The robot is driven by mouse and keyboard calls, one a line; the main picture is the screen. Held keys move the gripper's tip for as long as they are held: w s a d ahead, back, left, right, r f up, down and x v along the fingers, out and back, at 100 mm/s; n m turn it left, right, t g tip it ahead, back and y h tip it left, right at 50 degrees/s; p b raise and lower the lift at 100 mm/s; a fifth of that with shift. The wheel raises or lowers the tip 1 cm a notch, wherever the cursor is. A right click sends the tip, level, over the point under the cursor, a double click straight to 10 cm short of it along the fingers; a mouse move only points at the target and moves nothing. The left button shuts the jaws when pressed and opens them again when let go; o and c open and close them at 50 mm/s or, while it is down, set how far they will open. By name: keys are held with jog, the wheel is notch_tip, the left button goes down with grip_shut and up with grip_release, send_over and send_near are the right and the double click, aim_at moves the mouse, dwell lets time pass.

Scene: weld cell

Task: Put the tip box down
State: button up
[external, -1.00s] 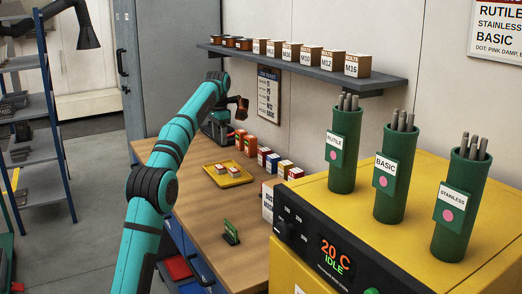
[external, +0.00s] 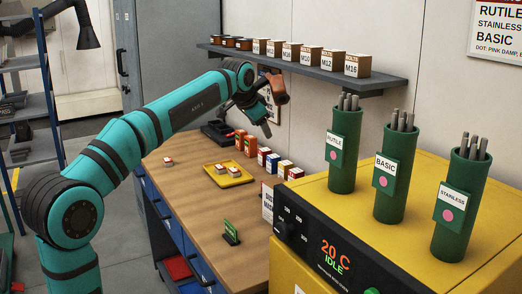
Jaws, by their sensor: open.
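Small white-and-red boxes, which look like tip boxes, are in view. One box (external: 168,161) sits alone on the wooden bench, left of the yellow tray. Two more, a left box (external: 221,169) and a right box (external: 234,172), lie in the yellow tray (external: 211,182). Labels on them are too small to read. My gripper (external: 266,128) is open, raised above the back of the bench near the wall, apart from all these boxes. I see nothing held between its fingers.
Orange boxes (external: 250,146) and a row of small cartons stand along the wall behind the tray. A shelf (external: 300,68) with labelled boxes hangs above. A green card stand (external: 231,233) is at the front. The yellow machine (external: 310,215) bounds the right. Bench left of the stand is clear.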

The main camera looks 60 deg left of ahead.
jog(key=s+d+t, duration=0.3)
jog(key=s+d, duration=0.3)
jog(key=d, duration=0.4)
jog(key=s+d+t, duration=0.2)
jog(key=s+d, duration=0.5)
jog(key=d, duration=0.3)
jog(key=s+d+f+t+h, duration=0.1)
jog(key=s+d+f+t, duration=0.1)
jog(key=s+d, duration=0.2)
jog(key=s+d+f+t+h, duration=0.1)
jog(key=s+d+f+t, duration=0.1)
jog(key=s, duration=0.6)
jog(key=s+d+f+t+h, duration=0.1)
jog(key=s+d+f+t, duration=0.1)
jog(key=s+d+f, duration=0.2)
jog(key=shift+s+d+f, duration=0.25)
jog(key=shift+s+d, duration=0.65)
jog(key=shift+d, duration=0.25)
dwell(3.2)
